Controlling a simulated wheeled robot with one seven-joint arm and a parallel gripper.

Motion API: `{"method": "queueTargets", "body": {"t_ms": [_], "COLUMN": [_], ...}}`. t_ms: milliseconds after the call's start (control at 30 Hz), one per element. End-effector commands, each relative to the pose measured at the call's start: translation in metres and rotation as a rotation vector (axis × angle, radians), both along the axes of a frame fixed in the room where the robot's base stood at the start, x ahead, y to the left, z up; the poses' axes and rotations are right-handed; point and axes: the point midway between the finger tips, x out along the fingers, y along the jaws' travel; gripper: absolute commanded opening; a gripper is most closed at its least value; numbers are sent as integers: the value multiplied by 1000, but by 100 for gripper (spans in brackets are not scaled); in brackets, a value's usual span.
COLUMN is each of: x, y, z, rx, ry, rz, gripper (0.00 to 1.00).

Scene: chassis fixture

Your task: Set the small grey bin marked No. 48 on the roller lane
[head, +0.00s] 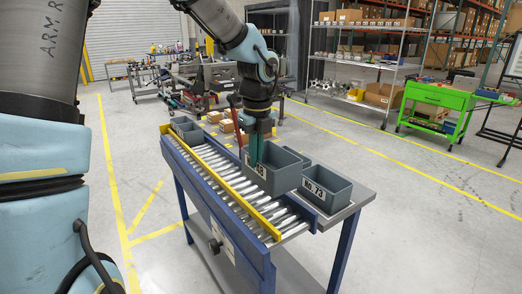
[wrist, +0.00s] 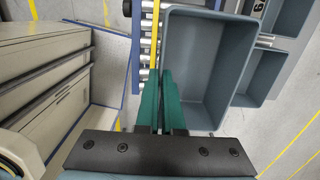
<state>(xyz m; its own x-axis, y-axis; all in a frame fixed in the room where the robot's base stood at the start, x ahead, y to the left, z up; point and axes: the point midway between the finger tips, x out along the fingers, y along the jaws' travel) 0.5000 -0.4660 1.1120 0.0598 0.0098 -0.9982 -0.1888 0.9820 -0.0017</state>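The small grey bin (head: 284,178) has a white label partly covered by my gripper; the visible digits look like 48. My gripper (head: 256,160) points down at its near left wall. In the wrist view, the green fingers (wrist: 161,105) are close together with the wall of the grey bin (wrist: 205,70) between them. The bin is upright, looks empty and appears raised beside and partly over the roller lane (head: 222,172). Its underside is hidden, so I cannot tell the exact gap.
A second grey bin marked NO. 73 (head: 328,190) stands on the grey side shelf (head: 357,196) at right. Another grey bin (head: 184,126) is at the far end. A yellow rail (head: 215,186) edges the lane. Rollers at the near end are clear.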

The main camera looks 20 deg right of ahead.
Motion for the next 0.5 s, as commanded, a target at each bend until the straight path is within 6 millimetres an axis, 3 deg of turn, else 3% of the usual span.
{"method": "queueTargets", "body": {"t_ms": [500], "x": [0], "y": [0], "z": [-28], "rx": [0], "ry": [-1], "rz": [2], "gripper": [0]}}
